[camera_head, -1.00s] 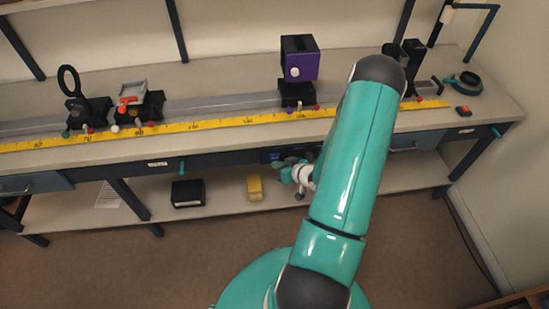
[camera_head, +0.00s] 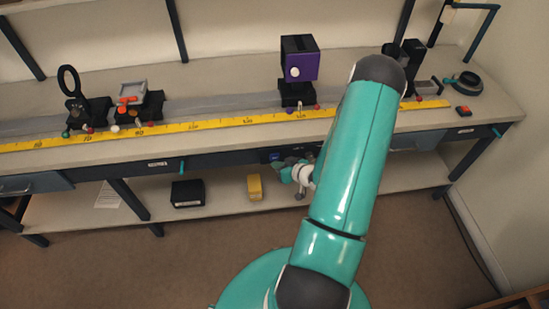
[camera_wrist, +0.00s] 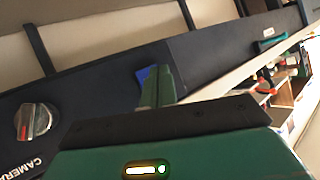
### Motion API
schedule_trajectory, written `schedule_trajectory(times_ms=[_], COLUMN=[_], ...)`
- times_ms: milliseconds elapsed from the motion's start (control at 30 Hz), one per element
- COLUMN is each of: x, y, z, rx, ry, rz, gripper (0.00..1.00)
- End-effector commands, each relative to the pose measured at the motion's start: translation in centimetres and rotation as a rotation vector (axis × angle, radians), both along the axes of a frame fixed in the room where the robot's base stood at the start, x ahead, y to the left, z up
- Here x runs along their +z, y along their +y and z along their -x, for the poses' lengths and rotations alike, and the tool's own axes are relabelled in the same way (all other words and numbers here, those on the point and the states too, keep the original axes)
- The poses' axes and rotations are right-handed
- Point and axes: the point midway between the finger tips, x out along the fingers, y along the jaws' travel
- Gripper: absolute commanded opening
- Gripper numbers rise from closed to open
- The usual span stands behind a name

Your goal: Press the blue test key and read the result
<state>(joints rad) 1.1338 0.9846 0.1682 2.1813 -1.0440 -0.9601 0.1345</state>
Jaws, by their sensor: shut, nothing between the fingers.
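The blue key (camera_wrist: 146,74) shows in the wrist view as a small blue patch on a dark panel (camera_wrist: 100,87), mostly hidden behind my gripper's fingers. My gripper (camera_wrist: 160,72) is shut and empty, its green fingertips right at the key. I cannot tell if they touch it. In the head view my gripper (camera_head: 288,165) is at the front of the bench, by the dark panel (camera_head: 268,156) under the worktop. The key cannot be made out there. No readable result shows in either view.
A silver and red knob (camera_wrist: 33,120) sits on the panel beside lettering reading "CAMERA". On the worktop are a yellow ruler (camera_head: 75,140), a purple box on a stand (camera_head: 299,58) and a ring holder (camera_head: 70,80). A yellow block (camera_head: 255,187) lies on the lower shelf.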

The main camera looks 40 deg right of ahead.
Motion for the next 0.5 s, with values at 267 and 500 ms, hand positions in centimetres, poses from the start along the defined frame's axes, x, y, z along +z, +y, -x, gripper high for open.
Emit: schedule_trajectory(times_ms=[267, 500], x=[0.0, 0.0], y=[-0.06, -0.43], z=[-0.08, -0.7], rx=[0.0, 0.001], ry=[0.0, 0.0], rz=[0.0, 0.0], gripper=[0.0, 0.0])
